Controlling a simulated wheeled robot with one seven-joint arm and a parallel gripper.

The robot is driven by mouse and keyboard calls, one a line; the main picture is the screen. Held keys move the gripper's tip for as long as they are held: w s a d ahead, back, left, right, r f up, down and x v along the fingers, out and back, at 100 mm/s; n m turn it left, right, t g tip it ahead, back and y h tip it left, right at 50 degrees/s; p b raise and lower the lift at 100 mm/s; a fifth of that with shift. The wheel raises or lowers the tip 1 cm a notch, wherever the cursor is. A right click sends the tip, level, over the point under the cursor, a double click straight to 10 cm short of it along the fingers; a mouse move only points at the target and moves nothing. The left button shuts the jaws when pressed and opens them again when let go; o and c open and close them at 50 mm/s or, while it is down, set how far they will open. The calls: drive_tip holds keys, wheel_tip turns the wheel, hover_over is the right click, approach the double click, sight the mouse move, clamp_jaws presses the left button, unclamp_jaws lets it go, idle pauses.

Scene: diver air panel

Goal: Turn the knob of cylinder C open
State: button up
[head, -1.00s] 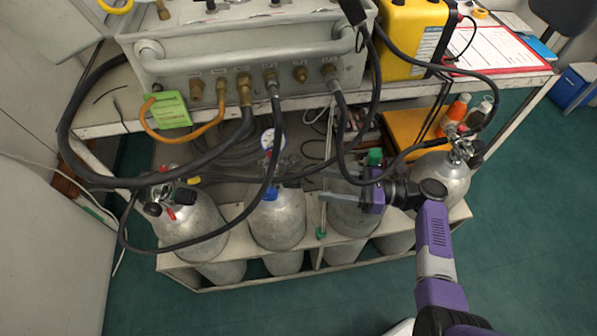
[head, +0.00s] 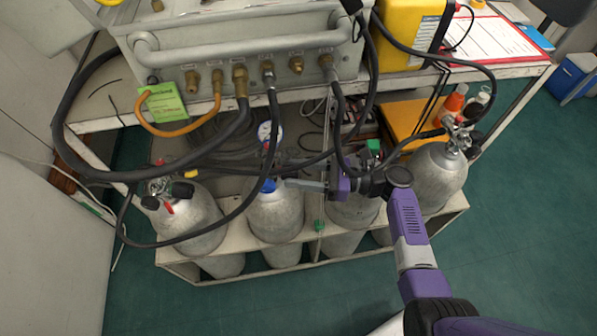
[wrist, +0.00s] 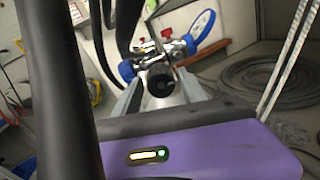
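Several grey cylinders stand in a rack; I read no letter on them, so I cannot tell which is C. The second cylinder from the left (head: 276,216) has a blue valve part (head: 268,186). My gripper (head: 288,174) reaches left towards its valve, fingers apart. In the wrist view, a black round knob (wrist: 160,85) shows end-on between the two fingers, with a gap at each side. Contact with the knob is not visible.
Black hoses hang from the panel (head: 240,50) and cross before the cylinders, close to my gripper. The third cylinder (head: 352,210) stands under my wrist. A white cord (wrist: 290,50) hangs at the right of the wrist view. Green floor in front is clear.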

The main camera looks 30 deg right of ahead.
clamp_jaws()
